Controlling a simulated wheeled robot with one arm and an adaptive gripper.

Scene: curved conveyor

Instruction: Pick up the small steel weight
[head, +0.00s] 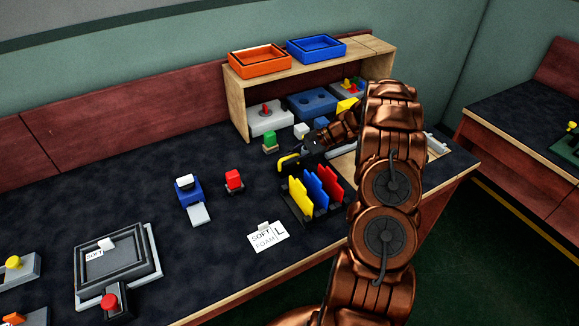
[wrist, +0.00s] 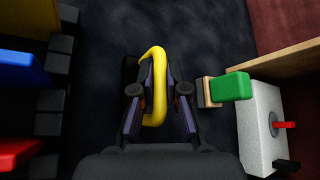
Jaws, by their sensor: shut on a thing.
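My gripper (head: 297,156) is shut on a yellow curved, hook-like piece (head: 288,161), just behind the rack of coloured plates. In the wrist view my gripper (wrist: 155,88) has its two fingers on either side of the yellow piece (wrist: 153,55), whose top bends to the left. A dark shape lies beside its left side; I cannot tell what it is. I cannot tell whether the yellow piece touches the table. I cannot make out a small steel weight in either view.
The black rack (head: 309,215) holds yellow, blue and red plates close in front of my gripper. A green block (head: 270,138) stands behind it, near a grey box (head: 270,119) under the wooden shelf (head: 238,105). A red block (head: 234,181) stands to the left.

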